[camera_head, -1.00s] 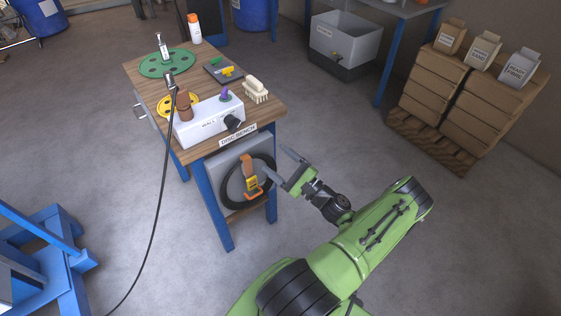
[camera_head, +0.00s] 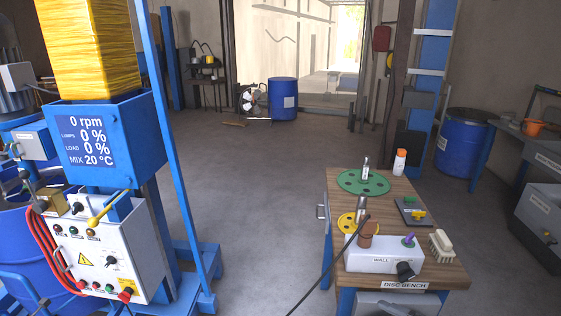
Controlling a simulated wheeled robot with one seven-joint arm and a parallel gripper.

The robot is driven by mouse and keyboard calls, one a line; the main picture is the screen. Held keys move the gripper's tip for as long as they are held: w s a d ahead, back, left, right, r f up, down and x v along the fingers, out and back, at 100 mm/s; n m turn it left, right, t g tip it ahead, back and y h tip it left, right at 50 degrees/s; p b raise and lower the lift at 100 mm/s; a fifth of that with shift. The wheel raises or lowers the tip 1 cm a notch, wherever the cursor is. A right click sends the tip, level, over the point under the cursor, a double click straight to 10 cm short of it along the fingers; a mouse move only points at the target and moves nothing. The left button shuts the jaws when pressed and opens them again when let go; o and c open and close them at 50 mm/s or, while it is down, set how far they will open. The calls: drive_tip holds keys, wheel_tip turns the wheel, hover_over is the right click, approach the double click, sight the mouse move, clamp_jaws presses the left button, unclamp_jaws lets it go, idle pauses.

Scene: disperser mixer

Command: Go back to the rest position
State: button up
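My arm is out of view. The disc bench (camera_head: 440,274) stands at the lower right.
The mixer stands at the left with a readout (camera_head: 90,143) of 0 rpm, a control panel (camera_head: 95,255) and a blue frame (camera_head: 172,150). Blue drums (camera_head: 283,98) stand farther back. Floor (camera_head: 245,200) between mixer and bench is clear.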

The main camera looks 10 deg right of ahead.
drive_tip(key=s+a+r+n+g+h+p, duration=0.3)
drive_tip(key=a+r+n+g+h, duration=0.2)
drive_tip(key=a+r+n+g, duration=0.75)
drive_tip(key=s+a+r+n+t+h+p, duration=0.2)
drive_tip(key=s+a+r+n+t+h, duration=0.1)
drive_tip(key=s+r, duration=0.9)
drive_tip(key=s+a+t+h, duration=0.1)
drive_tip(key=a+t, duration=0.1)
drive_tip(key=shift+a, duration=0.3)
drive_tip(key=shift+t, duration=0.25)
idle(0.9)
